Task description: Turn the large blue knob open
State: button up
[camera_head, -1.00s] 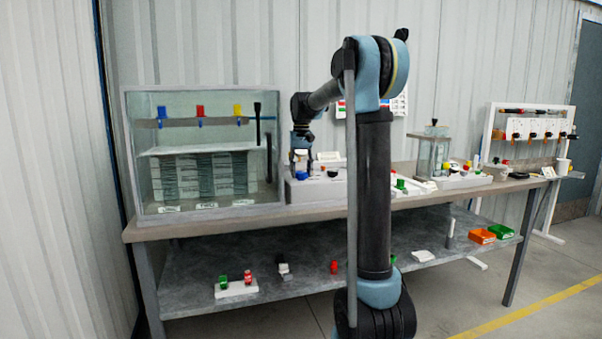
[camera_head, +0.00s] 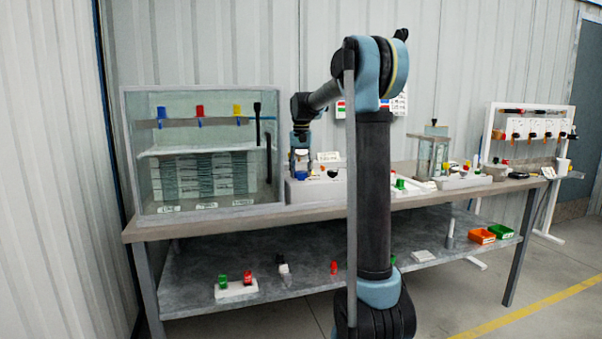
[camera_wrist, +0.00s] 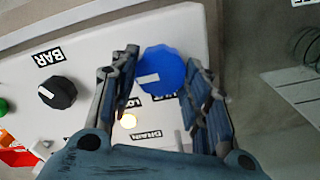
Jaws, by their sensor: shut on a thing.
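The large blue knob (camera_wrist: 161,68) is on a white panel (camera_wrist: 75,28), with a white mark on its left side. My gripper (camera_wrist: 160,76) has one finger on each side of the knob and is shut on it. In the head view, my gripper (camera_head: 300,160) points down at the white unit on the bench, with the blue knob (camera_head: 301,175) small below it. The contact of the fingertips with the knob's sides is partly hidden.
A black knob (camera_wrist: 57,92) marked BAR lies left of the blue knob. In the head view, a glass tank (camera_head: 205,150) stands left of my gripper on the bench (camera_head: 150,231).

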aim_at(301, 172)
jog(key=o, duration=1.1)
jog(key=shift+c, duration=0.2)
notch_tip(301, 172, up, 12)
jog(key=shift+f, duration=0.1)
jog(key=s+d+f, duration=0.3)
jog(key=s+f, duration=0.1)
jog(key=s, duration=0.4)
jog(key=s+d+f+n+t, duration=0.1)
jog(key=s+d+f, duration=0.1)
jog(key=s+f, duration=0.35)
jog(key=s+d+f, duration=0.2)
jog(key=s+d, duration=0.1)
jog(key=s, duration=0.6)
jog(key=s+d+f+n+t, duration=0.1)
jog(key=s+d+f, duration=0.1)
jog(key=s+f, duration=1.8)
notch_tip(301, 172, down, 3)
jog(key=shift+d+r+n, duration=0.15)
jog(key=shift+d+n, duration=0.2)
jog(key=shift+n, duration=0.05)
